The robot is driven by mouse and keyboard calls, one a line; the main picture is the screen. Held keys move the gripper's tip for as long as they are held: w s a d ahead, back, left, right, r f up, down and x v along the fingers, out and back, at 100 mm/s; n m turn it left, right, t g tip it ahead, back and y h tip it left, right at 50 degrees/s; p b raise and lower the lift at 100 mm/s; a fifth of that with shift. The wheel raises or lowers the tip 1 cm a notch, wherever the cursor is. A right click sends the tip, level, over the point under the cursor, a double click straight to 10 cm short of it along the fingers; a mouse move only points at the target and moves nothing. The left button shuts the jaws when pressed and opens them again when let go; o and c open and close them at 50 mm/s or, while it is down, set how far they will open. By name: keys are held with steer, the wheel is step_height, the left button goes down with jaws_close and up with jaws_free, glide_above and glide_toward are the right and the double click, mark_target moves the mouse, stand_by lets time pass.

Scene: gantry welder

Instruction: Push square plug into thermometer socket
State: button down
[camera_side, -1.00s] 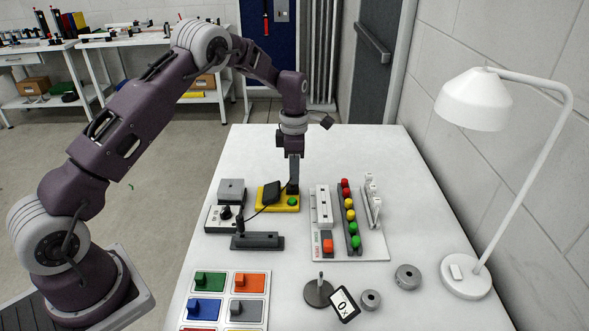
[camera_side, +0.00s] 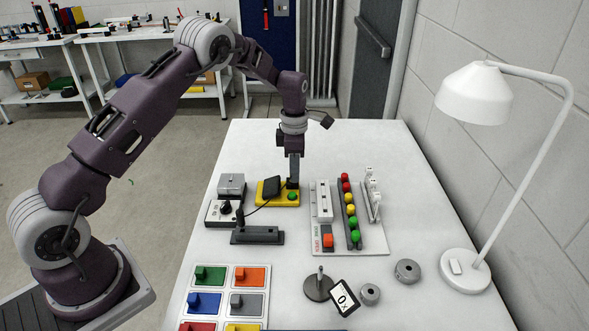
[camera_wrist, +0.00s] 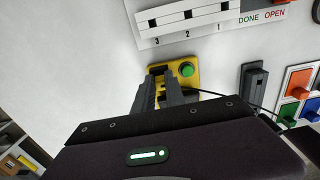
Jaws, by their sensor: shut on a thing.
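A yellow box (camera_side: 265,199) with a green button (camera_side: 292,196) and a dark tilted panel (camera_side: 272,187) stands on the table; I take it for the thermometer. My gripper (camera_side: 292,186) points down at its back right part, behind the button. In the wrist view my gripper (camera_wrist: 162,72) has its fingers close together over the yellow box (camera_wrist: 197,81), beside the green button (camera_wrist: 187,69). It is shut on the square plug, which the fingers hide. A thin black cable (camera_wrist: 205,95) runs from the fingers towards a dark grey block. The socket and how deep the plug sits cannot be seen.
The dark grey block (camera_side: 257,236) and a box with a black knob (camera_side: 222,213) stand at front left. Right is a panel with a white slotted strip (camera_side: 322,203) and coloured balls (camera_side: 350,210). Colored switches (camera_side: 208,275) and a lamp (camera_side: 470,95) are further off.

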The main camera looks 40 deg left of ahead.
steer(key=c, duration=1.3)
jaws_free()
steer(key=shift+r, duration=0.1)
step_height(320, 180, up, 7)
steer(key=shift+f, duration=0.15)
